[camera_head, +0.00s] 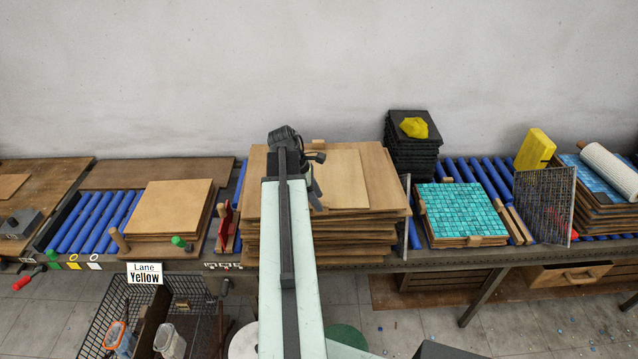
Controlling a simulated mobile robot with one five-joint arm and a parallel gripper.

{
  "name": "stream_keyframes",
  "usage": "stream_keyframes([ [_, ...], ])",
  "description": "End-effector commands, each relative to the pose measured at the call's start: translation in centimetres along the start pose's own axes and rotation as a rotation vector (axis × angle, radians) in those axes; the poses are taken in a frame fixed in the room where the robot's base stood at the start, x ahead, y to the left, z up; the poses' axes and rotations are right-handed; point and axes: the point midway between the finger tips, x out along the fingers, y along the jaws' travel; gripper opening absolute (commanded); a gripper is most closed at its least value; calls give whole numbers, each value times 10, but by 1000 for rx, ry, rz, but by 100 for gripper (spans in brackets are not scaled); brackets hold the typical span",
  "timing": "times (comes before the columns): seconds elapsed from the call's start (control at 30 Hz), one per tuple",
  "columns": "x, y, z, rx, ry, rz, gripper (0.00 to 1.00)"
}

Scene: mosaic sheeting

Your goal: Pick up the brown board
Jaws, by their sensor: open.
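A tall stack of brown boards (385,225) stands on the bench in the middle. A smaller, lighter brown board (345,182) lies flat on top of it. Another brown board (170,207) lies flat on a thin stack over the rollers to the left. I cannot tell which one the task means. My pale arm reaches forward over the middle stack and hides its left part. My black gripper (314,180) is at the arm's far end, open, over the left edge of the small top board. The arm partly hides its jaws, and I cannot tell its height above the board.
Black tiles (410,150) with a yellow cloth (414,128) stand behind. A red clamp-like piece (225,226) is left of the stack. A wire basket (150,315) is below.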

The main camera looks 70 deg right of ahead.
Motion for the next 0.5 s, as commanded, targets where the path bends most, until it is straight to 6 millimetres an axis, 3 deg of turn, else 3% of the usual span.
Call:
stream_keyframes([
  [0.03, 18, 0, -4, 1, 0, 0, 47],
  [0.1, 23, 0, -3, 1, 0, 1, 47],
  [0.33, 20, 0, -1, 0, 0, 1, 44],
  [0.5, 20, 0, -1, -1, 0, 1, 0],
])
